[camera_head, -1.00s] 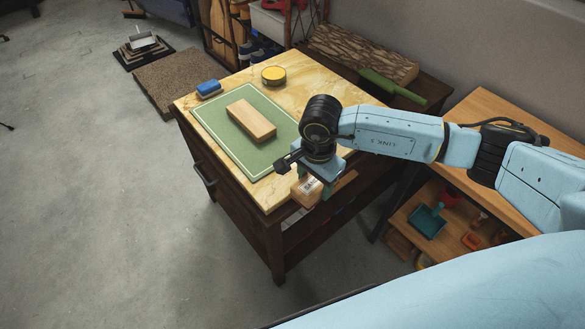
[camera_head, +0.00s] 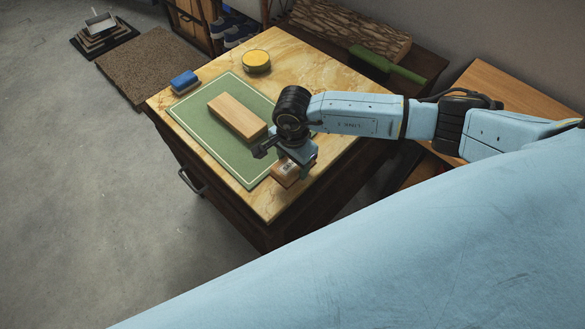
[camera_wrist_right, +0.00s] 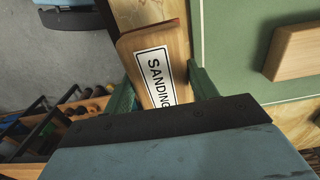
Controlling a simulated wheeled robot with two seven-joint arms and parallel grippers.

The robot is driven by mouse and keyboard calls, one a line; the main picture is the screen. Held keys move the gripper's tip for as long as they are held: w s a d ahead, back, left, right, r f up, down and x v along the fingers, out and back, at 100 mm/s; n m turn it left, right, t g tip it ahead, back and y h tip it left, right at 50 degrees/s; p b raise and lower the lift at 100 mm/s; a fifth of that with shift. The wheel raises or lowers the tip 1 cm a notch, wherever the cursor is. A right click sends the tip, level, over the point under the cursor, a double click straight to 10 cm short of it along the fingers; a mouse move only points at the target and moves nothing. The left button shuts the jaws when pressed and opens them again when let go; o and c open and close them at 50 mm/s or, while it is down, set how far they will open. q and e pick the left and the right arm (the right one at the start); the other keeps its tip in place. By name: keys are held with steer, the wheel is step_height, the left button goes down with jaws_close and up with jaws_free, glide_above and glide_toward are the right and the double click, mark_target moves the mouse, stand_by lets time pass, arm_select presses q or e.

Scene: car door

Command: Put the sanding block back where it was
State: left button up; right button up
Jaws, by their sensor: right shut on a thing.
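My right gripper (camera_head: 296,165) is shut on the sanding block (camera_head: 285,176), a wooden block with a white label. In the right wrist view the block (camera_wrist_right: 158,64) sits between the two green fingers, and its label reads "SANDING"; its near end is hidden behind the gripper body. In the head view it is at the near right edge of the green mat (camera_head: 205,142), over the table's front right part. I cannot tell whether it touches the table top. My left gripper is not in view.
A plain wooden block (camera_head: 238,117) lies on the mat. A blue sponge-like block (camera_head: 184,81) and a yellow round tin (camera_head: 256,61) stand on the table top (camera_head: 310,75).

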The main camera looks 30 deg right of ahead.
mark_target(293, 169)
step_height(293, 169, down, 3)
steer(key=shift+f, duration=0.15)
steer(key=shift+f+b, duration=0.1)
steer(key=shift+b, duration=0.25)
steer(key=o, duration=0.5)
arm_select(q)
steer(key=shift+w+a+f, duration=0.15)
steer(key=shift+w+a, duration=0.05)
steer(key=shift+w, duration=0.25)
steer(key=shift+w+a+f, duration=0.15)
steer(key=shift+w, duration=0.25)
arm_select(e)
steer(key=shift+o, duration=0.5)
steer(key=shift+r, duration=0.25)
arm_select(q)
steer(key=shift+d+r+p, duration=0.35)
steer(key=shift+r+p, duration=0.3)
steer(key=shift+p, duration=0.05)
arm_select(e)
step_height(293, 169, up, 12)
steer(key=shift+f, duration=0.1)
